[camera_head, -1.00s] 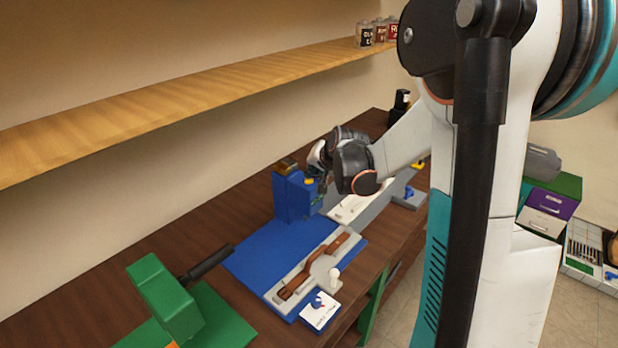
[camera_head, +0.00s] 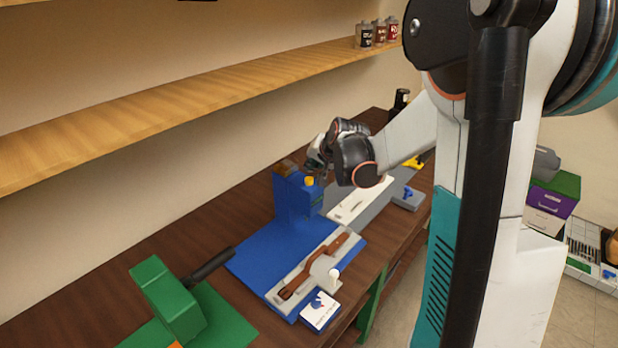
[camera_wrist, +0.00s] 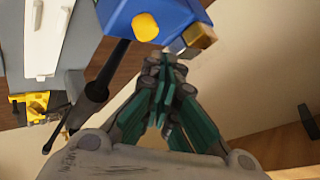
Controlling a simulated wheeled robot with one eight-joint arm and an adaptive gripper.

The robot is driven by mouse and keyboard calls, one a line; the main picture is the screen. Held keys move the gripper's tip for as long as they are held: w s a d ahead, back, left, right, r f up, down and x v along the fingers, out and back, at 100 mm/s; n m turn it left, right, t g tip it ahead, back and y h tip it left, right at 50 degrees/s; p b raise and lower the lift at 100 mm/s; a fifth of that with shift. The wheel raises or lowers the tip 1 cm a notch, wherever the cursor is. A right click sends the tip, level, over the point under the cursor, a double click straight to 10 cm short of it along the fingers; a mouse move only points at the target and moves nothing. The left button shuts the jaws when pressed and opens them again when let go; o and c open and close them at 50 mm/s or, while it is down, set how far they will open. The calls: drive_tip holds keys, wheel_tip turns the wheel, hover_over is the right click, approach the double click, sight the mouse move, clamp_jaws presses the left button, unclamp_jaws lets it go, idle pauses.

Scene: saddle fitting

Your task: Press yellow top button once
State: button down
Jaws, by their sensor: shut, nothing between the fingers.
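The blue machine (camera_head: 289,195) stands upright at the back of the blue base plate (camera_head: 262,250). Its round yellow top button (camera_head: 309,181) is visible on the upper right side and also shows in the wrist view (camera_wrist: 145,27). A brownish-gold block (camera_head: 287,167) sits on the machine's top and shows as a gold-faced part in the wrist view (camera_wrist: 198,37). My gripper (camera_head: 314,166) is beside the top of the machine, close to the yellow button. In the wrist view its teal fingers (camera_wrist: 160,65) are together and empty, apart from the button.
A leather strap (camera_head: 318,262) lies on a grey fixture in front of the machine. A white plate (camera_head: 358,203) and grey blocks lie to the right. A green machine (camera_head: 168,300) with a black handle stands front left. A wooden shelf (camera_head: 180,105) runs above the bench.

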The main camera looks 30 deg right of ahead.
sight(312, 178)
drive_tip(key=shift+r+p, duration=1.25)
drive_tip(key=shift+r, duration=0.85)
